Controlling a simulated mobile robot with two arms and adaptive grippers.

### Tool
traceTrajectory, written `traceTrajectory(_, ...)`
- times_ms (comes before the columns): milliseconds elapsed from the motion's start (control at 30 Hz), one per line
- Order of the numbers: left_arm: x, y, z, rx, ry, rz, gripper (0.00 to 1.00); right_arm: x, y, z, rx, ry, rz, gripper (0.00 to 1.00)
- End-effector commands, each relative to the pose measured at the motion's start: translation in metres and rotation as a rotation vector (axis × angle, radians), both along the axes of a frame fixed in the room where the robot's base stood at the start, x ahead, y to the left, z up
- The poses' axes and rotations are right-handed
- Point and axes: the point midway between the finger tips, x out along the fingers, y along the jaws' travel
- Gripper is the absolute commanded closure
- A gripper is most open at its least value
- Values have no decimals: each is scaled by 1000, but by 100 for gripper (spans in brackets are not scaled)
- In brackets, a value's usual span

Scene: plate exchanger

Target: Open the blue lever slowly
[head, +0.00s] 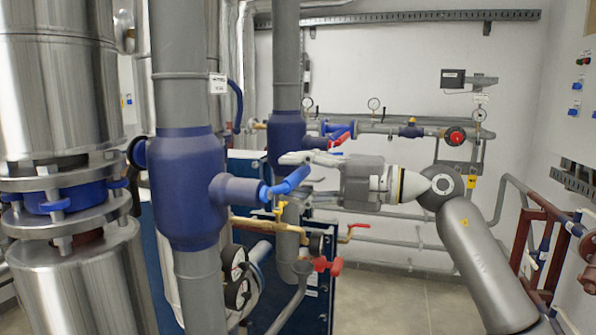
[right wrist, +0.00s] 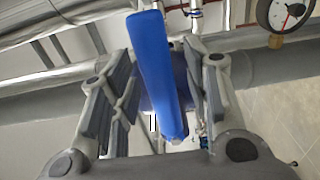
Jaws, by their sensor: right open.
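The blue lever (head: 289,181) sticks out to the upper right from the end of the short blue side branch on the large blue valve body (head: 187,190). My right gripper (head: 297,167) reaches in from the right, with its fingers just above and beside the lever's outer end. In the right wrist view the blue lever (right wrist: 158,75) runs lengthwise between the two open fingers. Gaps show on both sides, so the fingers are apart from it. My left gripper is not in view.
A yellow handle (head: 279,212) hangs just below the lever. A second grey pipe with a blue body (head: 284,135) stands behind the gripper. Steel tanks (head: 60,85) fill the left side.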

Motion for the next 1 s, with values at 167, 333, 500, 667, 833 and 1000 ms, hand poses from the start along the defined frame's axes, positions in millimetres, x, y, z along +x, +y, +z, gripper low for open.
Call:
traceTrajectory(167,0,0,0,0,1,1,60,1,2,-1,0,0,-1,56)
traceTrajectory(333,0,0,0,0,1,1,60,1,1,-1,0,0,0,65)
traceTrajectory(500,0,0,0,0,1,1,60,0,1,0,0,1,0,87)
traceTrajectory(667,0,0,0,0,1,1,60,0,1,-1,0,1,0,100)
traceTrajectory(833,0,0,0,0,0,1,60,0,1,0,-2,-3,0,100)
traceTrajectory(1000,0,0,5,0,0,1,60,0,1,10,-31,-88,-2,100)
